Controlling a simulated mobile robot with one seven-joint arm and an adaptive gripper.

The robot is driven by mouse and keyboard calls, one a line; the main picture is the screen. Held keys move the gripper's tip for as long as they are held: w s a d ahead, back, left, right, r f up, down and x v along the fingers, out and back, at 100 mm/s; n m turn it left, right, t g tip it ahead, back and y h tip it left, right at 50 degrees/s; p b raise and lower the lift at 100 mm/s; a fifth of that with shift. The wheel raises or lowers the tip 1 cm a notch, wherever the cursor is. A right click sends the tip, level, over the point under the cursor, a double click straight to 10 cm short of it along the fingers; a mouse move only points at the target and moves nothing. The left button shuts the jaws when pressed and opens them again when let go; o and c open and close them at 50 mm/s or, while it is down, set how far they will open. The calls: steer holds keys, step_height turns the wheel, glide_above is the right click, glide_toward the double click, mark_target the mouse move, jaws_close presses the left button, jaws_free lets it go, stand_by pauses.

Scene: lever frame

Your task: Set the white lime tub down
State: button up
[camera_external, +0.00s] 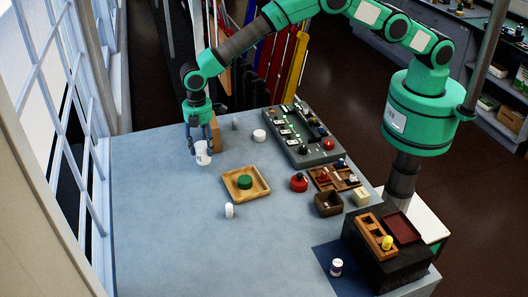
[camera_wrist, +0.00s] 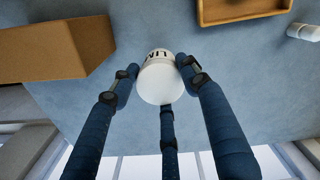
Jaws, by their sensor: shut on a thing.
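The white lime tub (camera_external: 203,155) is in my gripper (camera_external: 198,146) near the far left part of the blue-grey table. In the wrist view the tub (camera_wrist: 160,82) sits between the blue fingers of my gripper (camera_wrist: 158,85), with part of its dark lettering showing. The fingers are shut on it. I cannot tell whether the tub's base touches the table or hangs just above it.
A cardboard-brown block (camera_external: 215,133) stands close behind my gripper. A wooden tray (camera_external: 232,194) with a green round thing (camera_external: 245,182) lies to the right and nearer. A white round tub (camera_external: 259,135) stands farther right. The table's left front (camera_external: 160,230) is clear.

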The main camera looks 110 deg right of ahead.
mark_target(197, 155)
steer(key=shift+w+f, duration=0.1)
steer(key=shift+w, duration=1)
steer(key=shift+f+p, duration=0.55)
steer(key=shift+f, duration=1.2)
steer(key=shift+f, duration=0.1)
steer(key=o, duration=1.3)
steer(key=shift+o, duration=0.2)
step_height(197, 155, up, 12)
steer(key=shift+r+b, duration=0.1)
steer(key=shift+b, duration=0.8)
steer(key=shift+r, duration=0.15)
